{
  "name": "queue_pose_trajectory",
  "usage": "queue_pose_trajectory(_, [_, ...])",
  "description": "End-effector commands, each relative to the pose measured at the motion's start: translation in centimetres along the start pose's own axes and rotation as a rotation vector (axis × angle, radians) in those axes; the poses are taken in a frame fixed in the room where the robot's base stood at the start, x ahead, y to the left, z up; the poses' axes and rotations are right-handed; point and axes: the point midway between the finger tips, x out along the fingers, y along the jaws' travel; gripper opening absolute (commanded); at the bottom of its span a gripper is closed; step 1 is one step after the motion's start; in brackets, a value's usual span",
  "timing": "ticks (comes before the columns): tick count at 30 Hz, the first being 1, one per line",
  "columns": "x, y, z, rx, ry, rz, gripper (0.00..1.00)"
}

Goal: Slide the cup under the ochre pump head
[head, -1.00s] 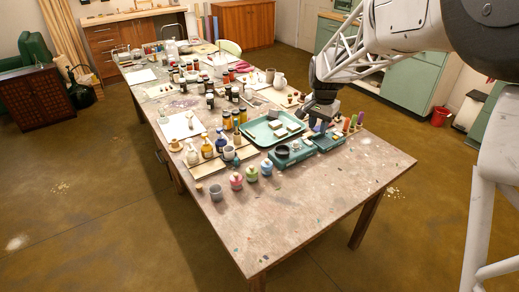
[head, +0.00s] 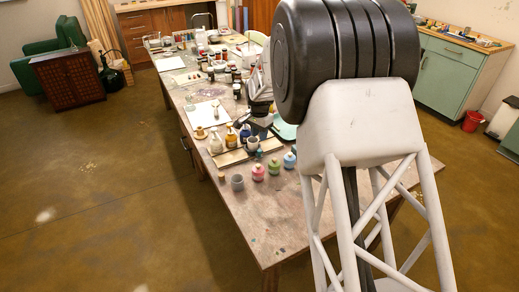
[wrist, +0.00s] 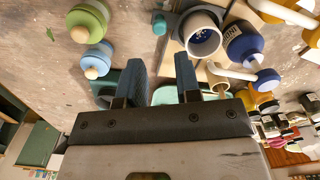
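In the head view, the grey cup (head: 252,143) stands on the board just in front of the blue pump bottle (head: 245,132). The ochre pump bottle (head: 231,139) stands to the left of the blue one. In the wrist view, the cup (wrist: 203,32) shows upright with a dark blue inside, beside the blue bottle (wrist: 243,43); a white spout lies near it. Yellow parts (wrist: 290,8) show at the right edge, probably the ochre pump. My gripper (wrist: 162,65) is open and empty, its fingers apart, with the cup beyond the right finger. In the head view my arm hides the fingertips.
A pale pump bottle (head: 216,144) stands left of the ochre one. A small teal pot (head: 259,155) is right of the cup. The front of the table is clear.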

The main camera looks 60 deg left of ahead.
Motion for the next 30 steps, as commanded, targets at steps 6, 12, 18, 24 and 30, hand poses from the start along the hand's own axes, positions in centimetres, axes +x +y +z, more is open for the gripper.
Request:
queue_pose_trajectory(6, [0.0, 0.0, 0.0, 0.0, 0.0, 0.0, 0.31])
queue_pose_trajectory(12, [0.2, 0.0, 0.0, 0.0, -0.001, 0.001, 0.31])
queue_pose_trajectory(18, [1.5, 0.1, 0.0, 0.0, -0.001, 0.002, 0.31])
queue_pose_trajectory(24, [3.6, 0.1, 0.0, 0.001, -0.002, 0.002, 0.31])
queue_pose_trajectory(30, [6.0, 0.1, 0.0, 0.0, -0.002, 0.002, 0.31])
